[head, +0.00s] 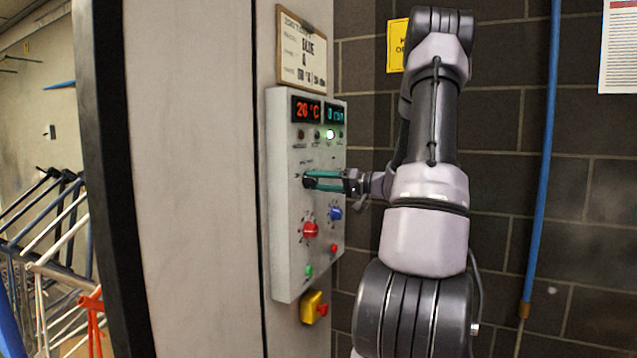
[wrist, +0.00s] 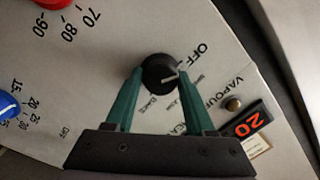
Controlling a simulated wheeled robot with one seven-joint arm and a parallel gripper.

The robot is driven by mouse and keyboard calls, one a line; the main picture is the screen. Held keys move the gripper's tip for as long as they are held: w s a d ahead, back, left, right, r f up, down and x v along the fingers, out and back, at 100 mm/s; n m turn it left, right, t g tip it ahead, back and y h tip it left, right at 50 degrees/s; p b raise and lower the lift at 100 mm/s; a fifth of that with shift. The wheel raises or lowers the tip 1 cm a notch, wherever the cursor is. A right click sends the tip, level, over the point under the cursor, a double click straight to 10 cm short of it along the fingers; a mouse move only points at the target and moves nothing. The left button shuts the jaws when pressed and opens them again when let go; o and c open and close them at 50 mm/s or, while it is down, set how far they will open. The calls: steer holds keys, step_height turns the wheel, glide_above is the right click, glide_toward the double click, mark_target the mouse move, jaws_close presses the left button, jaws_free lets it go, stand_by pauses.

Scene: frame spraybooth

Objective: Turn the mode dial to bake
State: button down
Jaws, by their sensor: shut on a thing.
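The mode dial is a round black knob (wrist: 158,73) with a white pointer line, on the grey control panel (head: 282,240). In the wrist view the pointer aims right and slightly up, between the large OFF print and the small label below it. Several small labels curve around the knob; one near its lower side seems to read BAKE, but the print is blurred. My gripper (head: 311,180) reaches the panel from the right. In the wrist view its teal fingers (wrist: 160,74) are shut on the knob, one on each side. In the head view the fingers largely hide the knob.
Below the dial are a red knob (head: 310,230), a blue knob (head: 335,213), a green button (head: 309,271) and a yellow box with a red button (head: 314,308). Above are a red 20 °C display (head: 307,109), lamps and a clipboard (head: 302,55).

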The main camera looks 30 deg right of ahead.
steer(key=m, duration=0.6)
steer(key=shift+a+t, duration=0.1)
steer(key=shift+t, duration=0.3)
steer(key=m, duration=0.7)
steer(key=shift+t, duration=0.4)
steer(key=m, duration=0.3)
steer(key=m+h, duration=0.1)
steer(key=m, duration=0.3)
steer(key=shift+s+a+t, duration=0.1)
steer(key=shift+t, duration=0.3)
steer(key=m+h, duration=0.1)
steer(key=m, duration=0.6)
steer(key=shift+m, duration=0.3)
steer(key=shift+c, duration=1.3)
jaws_free()
